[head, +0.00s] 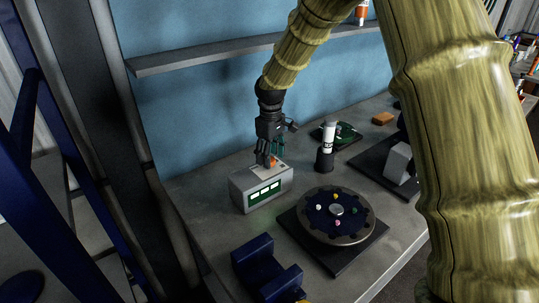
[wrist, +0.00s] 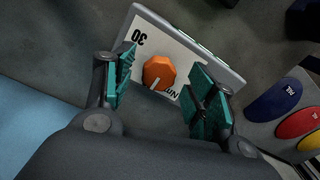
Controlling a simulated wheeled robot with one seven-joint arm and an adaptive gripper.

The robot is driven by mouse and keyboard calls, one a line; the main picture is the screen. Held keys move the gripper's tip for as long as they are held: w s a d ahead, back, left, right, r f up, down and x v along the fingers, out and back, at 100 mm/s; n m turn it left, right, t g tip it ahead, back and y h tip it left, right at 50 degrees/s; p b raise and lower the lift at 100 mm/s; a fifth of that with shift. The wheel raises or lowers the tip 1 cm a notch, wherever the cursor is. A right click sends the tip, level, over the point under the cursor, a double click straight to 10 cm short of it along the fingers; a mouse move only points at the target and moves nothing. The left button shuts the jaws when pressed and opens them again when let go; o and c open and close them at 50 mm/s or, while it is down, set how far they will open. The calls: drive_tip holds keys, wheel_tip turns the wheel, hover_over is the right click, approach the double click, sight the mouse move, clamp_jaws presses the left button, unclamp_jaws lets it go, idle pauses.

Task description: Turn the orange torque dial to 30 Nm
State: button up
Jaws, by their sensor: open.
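The orange torque dial (wrist: 158,73) is a faceted knob on the white top panel of a grey box (head: 240,196). In the wrist view the panel carries a "30" label (wrist: 138,40) at upper left and "Nm" (wrist: 173,94) below the dial. A pale pointer mark on the dial faces down and slightly left in that view, away from the "30". My gripper (wrist: 160,72) is open, with one teal-padded finger on each side of the dial and visible gaps to it. In the head view my gripper (head: 269,156) points down over the box and partly hides the dial.
A round turntable (head: 365,227) with small coloured pieces stands right of the box. A white tube in a black holder (head: 325,162) stands behind it. Blue, red and yellow ovals (wrist: 275,100) show at the wrist view's right.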

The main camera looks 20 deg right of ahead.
drive_tip(key=shift+s+f, duration=0.15)
drive_tip(key=shift+f, duration=0.05)
drive_tip(key=shift+w+f, duration=0.3)
drive_tip(key=shift+f, duration=0.15)
drive_tip(key=shift+s+r, duration=0.15)
drive_tip(key=shift+c, duration=1)
drive_tip(key=c, duration=0.8)
drive_tip(key=shift+c, duration=0.2)
